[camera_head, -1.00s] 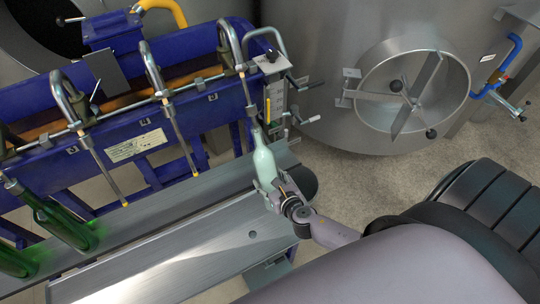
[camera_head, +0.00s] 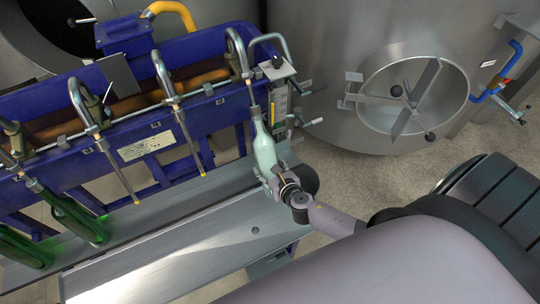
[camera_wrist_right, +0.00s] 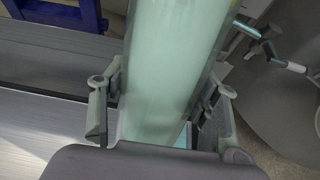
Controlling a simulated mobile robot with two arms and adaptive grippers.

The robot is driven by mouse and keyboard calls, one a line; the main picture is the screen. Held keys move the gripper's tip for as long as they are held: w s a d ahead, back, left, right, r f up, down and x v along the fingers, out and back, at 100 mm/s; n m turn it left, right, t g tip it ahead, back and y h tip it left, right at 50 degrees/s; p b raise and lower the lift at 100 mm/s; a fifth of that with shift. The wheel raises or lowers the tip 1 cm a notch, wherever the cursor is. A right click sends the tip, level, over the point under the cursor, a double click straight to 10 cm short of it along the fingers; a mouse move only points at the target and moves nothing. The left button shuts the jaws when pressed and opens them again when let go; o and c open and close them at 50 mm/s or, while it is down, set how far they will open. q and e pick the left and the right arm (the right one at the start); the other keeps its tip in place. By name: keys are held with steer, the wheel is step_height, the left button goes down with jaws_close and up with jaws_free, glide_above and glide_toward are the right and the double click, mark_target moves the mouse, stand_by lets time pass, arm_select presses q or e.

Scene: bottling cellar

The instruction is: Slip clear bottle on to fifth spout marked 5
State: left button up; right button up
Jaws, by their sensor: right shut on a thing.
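The clear bottle (camera_head: 265,150), pale greenish, is held nearly upright below the rightmost spout (camera_head: 247,76) of the filler. Its neck is in line with this spout and its mouth meets or surrounds the lower part of the tube; I cannot tell how far the tube reaches inside. No readable 5 shows. My right gripper (camera_head: 274,178) is shut around the lower part of the bottle. In the right wrist view the bottle (camera_wrist_right: 170,70) stands between the two fingers (camera_wrist_right: 160,118). My left gripper is not in view.
Two green bottles (camera_head: 82,222) hang on spouts at the left. Two empty spouts (camera_head: 185,130) lie between them and the clear bottle. A steel shelf (camera_head: 180,245) runs below. A steel tank with a round hatch (camera_head: 415,95) stands at the right.

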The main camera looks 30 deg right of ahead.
steer(key=shift+w+r+p, duration=0.4)
steer(key=shift+r+p, duration=0.35)
steer(key=shift+r, duration=0.1)
steer(key=shift+w+r+p, duration=0.35)
steer(key=shift+r+p, duration=0.45)
steer(key=shift+r, duration=0.05)
steer(key=shift+w+r+p, duration=0.4)
steer(key=shift+r+p, duration=0.35)
steer(key=shift+r, duration=0.1)
steer(key=shift+w+f+b, duration=0.15)
steer(key=shift+f+b, duration=0.15)
steer(key=shift+b, duration=0.2)
steer(key=shift+w+d+f+t+b, duration=0.1)
steer(key=shift+w+f+t+b, duration=0.45)
steer(key=shift+b, duration=1.35)
steer(key=shift+w+d+f+t+b, duration=0.1)
steer(key=shift+w+f+t+b, duration=0.45)
steer(key=shift+b, duration=1.35)
steer(key=w+b, duration=0.2)
steer(key=b, duration=0.2)
steer(key=w+f+t+b, duration=0.1)
steer(key=b, duration=0.3)
steer(key=shift+w+b, duration=0.35)
steer(key=shift+w, duration=0.05)
steer(key=shift+s+f+b, duration=0.15)
steer(key=shift+f+b, duration=0.75)
steer(key=shift+f, duration=0.1)
